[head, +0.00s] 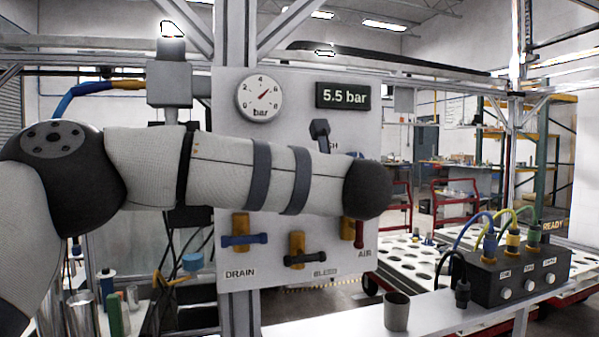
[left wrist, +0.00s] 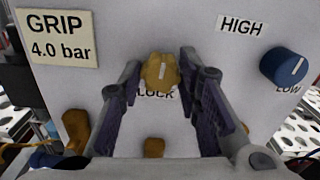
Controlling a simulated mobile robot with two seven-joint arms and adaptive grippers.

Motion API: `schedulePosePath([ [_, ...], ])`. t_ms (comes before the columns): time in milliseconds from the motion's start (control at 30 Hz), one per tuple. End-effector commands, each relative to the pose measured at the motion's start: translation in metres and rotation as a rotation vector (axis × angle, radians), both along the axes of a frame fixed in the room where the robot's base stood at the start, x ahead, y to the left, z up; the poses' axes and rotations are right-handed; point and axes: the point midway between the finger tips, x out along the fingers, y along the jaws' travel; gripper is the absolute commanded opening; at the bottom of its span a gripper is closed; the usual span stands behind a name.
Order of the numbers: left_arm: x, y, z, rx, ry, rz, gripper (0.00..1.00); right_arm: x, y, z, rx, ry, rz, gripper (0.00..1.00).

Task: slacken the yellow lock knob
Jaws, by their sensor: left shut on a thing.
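The yellow lock knob (left wrist: 158,72) is on the grey panel in the left wrist view, just above the LOCK label. Its white mark points nearly straight up. My left gripper (left wrist: 160,80) has one finger on each side of the knob and is shut on it. In the head view my left arm crosses in front of the panel (head: 225,185) and hides the knob and the gripper. My right gripper is in neither view.
A blue knob (left wrist: 285,66) sits right of the lock knob, between HIGH and LOW labels. Below my arm are DRAIN (head: 244,240), BLEED (head: 305,259) and AIR (head: 359,235) valve handles. A gauge (head: 259,98) and 5.5 bar display (head: 343,95) are above. A cup (head: 397,311) stands on the bench.

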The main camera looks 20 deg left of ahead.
Motion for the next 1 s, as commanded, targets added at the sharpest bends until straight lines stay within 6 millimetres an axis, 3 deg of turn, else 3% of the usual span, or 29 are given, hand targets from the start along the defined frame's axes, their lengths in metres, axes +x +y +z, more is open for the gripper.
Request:
schedulePosePath([
  [800, -0.0008, 0.0009, 0.0056, -0.086, -0.070, 0.000, 0.03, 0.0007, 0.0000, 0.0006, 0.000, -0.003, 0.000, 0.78],
  [833, -0.0008, 0.0009, 0.0057, -0.086, -0.070, 0.000, 0.38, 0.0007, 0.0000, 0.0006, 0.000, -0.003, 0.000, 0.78],
  [900, -0.0008, 0.0008, 0.0058, -0.086, -0.070, 0.000, 0.51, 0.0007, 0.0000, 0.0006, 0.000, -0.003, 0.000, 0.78],
  [1000, -0.0009, 0.0006, 0.0064, -0.087, -0.072, -0.001, 0.51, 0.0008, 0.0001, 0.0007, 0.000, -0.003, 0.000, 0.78],
])
